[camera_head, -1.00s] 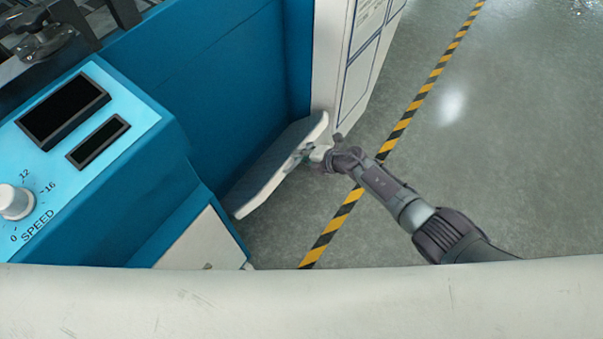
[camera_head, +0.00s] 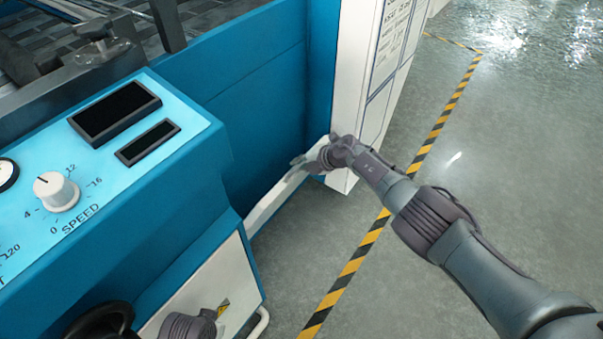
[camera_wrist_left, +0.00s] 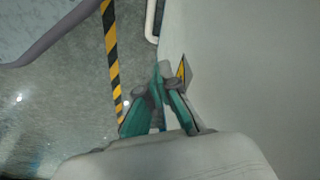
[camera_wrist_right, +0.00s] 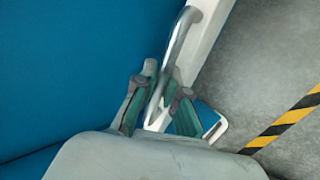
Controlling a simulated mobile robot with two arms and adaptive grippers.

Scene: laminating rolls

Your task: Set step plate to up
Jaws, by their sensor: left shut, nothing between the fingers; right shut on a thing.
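The white step plate (camera_head: 268,207) stands along the blue machine side in the head view. It shows as a narrow strip, nearly upright and close to the blue panel. My right gripper (camera_head: 309,164) is at the plate's far upper part. In the right wrist view its fingers (camera_wrist_right: 163,75) are shut around the metal handle (camera_wrist_right: 181,38) beside the white plate edge (camera_wrist_right: 209,32). My left gripper (camera_wrist_left: 165,82) is shut and empty, near a pale panel with a yellow warning label (camera_wrist_left: 182,71). The plate's lower edge is partly hidden by the machine in the head view.
The blue machine (camera_head: 265,90) fills the left, with a speed knob (camera_head: 57,190) on its panel. A white cabinet (camera_head: 358,90) stands beyond the plate. A yellow-black floor stripe (camera_head: 350,268) runs along the right, with open grey floor beyond.

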